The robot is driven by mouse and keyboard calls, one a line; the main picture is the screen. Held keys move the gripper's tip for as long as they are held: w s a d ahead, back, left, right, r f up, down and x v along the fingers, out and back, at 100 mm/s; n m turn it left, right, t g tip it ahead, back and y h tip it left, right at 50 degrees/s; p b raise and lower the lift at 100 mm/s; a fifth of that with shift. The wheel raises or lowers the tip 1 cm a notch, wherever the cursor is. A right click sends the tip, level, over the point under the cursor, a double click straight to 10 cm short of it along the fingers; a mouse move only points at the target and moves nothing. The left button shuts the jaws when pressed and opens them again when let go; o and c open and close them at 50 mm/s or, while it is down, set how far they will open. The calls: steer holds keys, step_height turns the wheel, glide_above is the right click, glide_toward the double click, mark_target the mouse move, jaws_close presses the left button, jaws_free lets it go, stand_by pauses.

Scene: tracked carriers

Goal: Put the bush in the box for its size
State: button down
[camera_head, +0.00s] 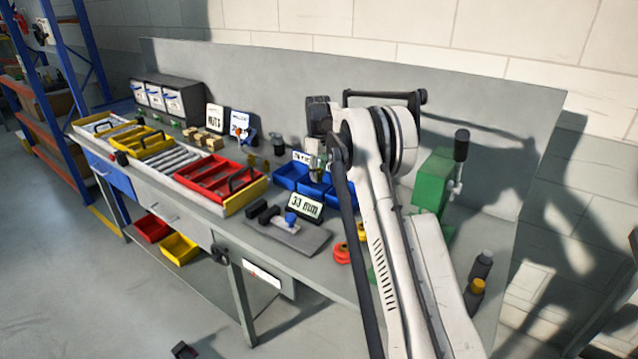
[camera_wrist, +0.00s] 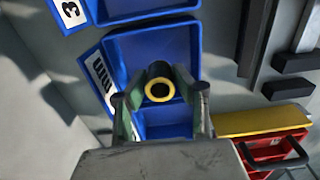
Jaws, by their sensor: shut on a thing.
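The bush (camera_wrist: 160,89), a dark ring with a yellow rim, is between the two fingers of my gripper (camera_wrist: 161,93) in the wrist view, and the gripper is shut on it. A row of blue boxes lies beneath: the middle box (camera_wrist: 112,58) and a nearer box (camera_wrist: 168,131) partly hidden by my gripper. The bush appears over the border between these two; its exact height is unclear. In the head view my gripper (camera_head: 318,163) is over the blue boxes (camera_head: 288,182), and I cannot make out the bush there. White size labels (camera_wrist: 100,76) stand beside the boxes, only partly readable.
A "33 mm" sign (camera_head: 305,207) stands on the bench by a grey plate (camera_head: 302,241) with a blue-knobbed part. A red tray (camera_head: 214,178) is left of the boxes. A green machine (camera_head: 433,182) and red and yellow rings (camera_head: 341,254) are near my arm.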

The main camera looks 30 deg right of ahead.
steer(key=shift+d+f, duration=0.3)
steer(key=shift+f, duration=1.85)
steer(key=shift+f, duration=0.2)
steer(key=c, duration=1.4)
jaws_free()
steer(key=shift+r, duration=0.15)
